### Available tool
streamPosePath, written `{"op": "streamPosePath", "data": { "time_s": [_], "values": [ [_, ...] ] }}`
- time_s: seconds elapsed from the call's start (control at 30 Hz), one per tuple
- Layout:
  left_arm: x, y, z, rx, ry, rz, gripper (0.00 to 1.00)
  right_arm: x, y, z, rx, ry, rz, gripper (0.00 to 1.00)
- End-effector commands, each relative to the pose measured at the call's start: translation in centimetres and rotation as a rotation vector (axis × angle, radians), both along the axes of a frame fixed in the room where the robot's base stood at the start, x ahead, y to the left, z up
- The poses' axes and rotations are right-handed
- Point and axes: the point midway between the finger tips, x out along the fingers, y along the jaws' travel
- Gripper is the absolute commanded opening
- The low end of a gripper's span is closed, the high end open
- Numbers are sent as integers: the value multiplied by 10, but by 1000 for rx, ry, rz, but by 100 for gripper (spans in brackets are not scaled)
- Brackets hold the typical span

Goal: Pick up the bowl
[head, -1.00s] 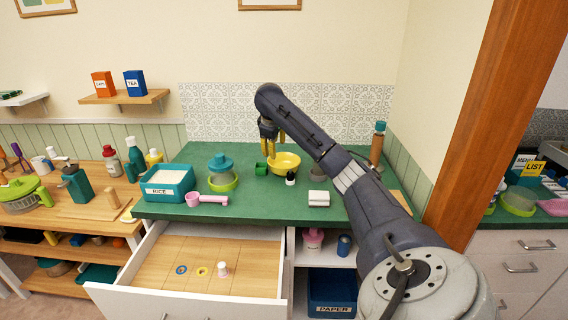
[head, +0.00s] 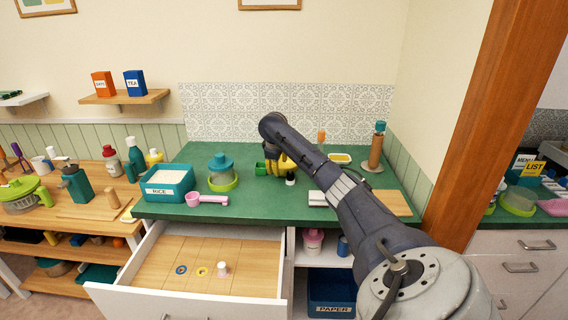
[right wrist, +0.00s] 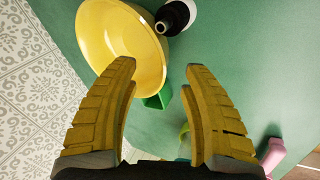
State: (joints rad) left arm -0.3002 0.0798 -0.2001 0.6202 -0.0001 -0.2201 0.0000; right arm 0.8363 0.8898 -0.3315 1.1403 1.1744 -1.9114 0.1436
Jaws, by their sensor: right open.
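The yellow bowl (head: 287,165) stands on the green counter and is partly hidden by my right arm in the head view. In the right wrist view the bowl (right wrist: 112,32) fills the upper left, and its inside shows. My right gripper (right wrist: 160,70) is open with nothing between its fingers. The bowl's near rim lies just beyond the fingertips, and the left finger's tip overlaps it in the picture; I cannot tell whether they touch. In the head view the right gripper (head: 268,168) is low over the counter, left of the bowl. My left gripper is not in view.
A small green container (right wrist: 158,98) and a dark bottle (right wrist: 175,17) stand close to the bowl. A teal-topped green item (head: 222,172), a pink scoop (head: 207,199) and a rice bin (head: 168,184) are to the left. The open drawer (head: 205,268) juts out in front.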

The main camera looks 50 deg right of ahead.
Motion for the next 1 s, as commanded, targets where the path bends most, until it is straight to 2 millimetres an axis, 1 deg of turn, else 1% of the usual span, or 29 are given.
{"op": "streamPosePath", "data": {
  "time_s": [0.07,0.3,0.43,0.6,0.8,0.83,1.0],
  "values": [
    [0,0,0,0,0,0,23,1,-2,-4,1,1,-1,47],
    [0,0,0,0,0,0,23,6,-13,-30,2,2,-2,47],
    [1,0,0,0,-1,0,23,10,-17,-41,2,1,-2,47],
    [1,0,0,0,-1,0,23,11,-19,-46,1,0,-2,47],
    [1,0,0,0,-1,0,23,11,-19,-47,0,0,-1,47],
    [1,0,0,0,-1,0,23,11,-19,-47,0,0,-1,48],
    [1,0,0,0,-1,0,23,11,-19,-47,0,0,-1,29]
  ]
}}
